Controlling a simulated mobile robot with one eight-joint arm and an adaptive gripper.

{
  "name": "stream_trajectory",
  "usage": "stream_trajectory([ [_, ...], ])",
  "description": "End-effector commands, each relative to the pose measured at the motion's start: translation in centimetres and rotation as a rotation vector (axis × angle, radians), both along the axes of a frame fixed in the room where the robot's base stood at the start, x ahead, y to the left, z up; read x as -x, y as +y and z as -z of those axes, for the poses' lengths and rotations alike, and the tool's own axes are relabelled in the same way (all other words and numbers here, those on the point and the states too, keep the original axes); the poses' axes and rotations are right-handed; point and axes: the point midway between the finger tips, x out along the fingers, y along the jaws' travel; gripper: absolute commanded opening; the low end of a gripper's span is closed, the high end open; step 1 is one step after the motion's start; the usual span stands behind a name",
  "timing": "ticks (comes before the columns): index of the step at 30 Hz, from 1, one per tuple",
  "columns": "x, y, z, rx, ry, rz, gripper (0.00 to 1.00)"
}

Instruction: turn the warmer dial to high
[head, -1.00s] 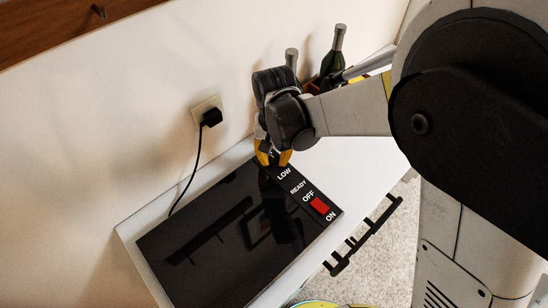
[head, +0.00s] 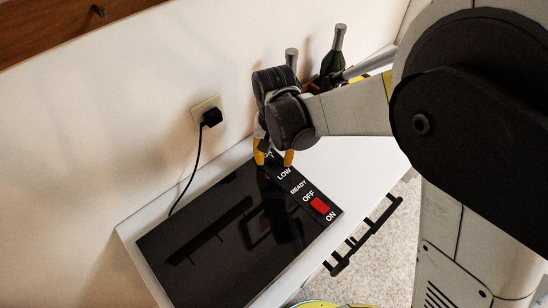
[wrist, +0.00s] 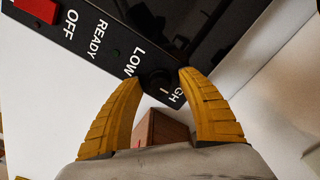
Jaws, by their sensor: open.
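The warmer is a flat black glass plate (head: 190,240) with a control strip marked LOW, READY, OFF and ON. The dark round dial (wrist: 157,82) shows in the wrist view, between the LOW label and a partly covered label ending in "GH". My gripper (head: 274,160) points down at the far end of the strip. In the wrist view its yellow fingers (wrist: 161,80) are spread, one on each side of the dial, with a gap showing. Whether they touch it I cannot tell. The dial's setting is unclear; in the head view my gripper hides the dial.
A red switch (head: 319,206) sits between OFF and ON. A black plug (head: 211,117) is in the wall socket, its cord running to the warmer. Dark bottles (head: 333,60) stand behind my arm. The white counter (head: 350,160) right of the warmer is clear.

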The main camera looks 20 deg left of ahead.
Motion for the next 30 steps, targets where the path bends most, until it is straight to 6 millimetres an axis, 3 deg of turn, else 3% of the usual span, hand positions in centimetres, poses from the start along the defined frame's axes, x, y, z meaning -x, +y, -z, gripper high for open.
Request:
stream_trajectory([
  [5, 0.0, 0.0, -2.1, 0.000, 0.000, 0.000, 0.47],
  [12, 0.0, 0.0, -7.5, 0.000, 0.000, 0.000, 0.47],
  [18, 0.0, 0.0, -10.8, 0.000, 0.000, 0.000, 0.47],
  [30, 0.0, 0.0, -11.9, 0.000, 0.000, 0.000, 0.47],
])
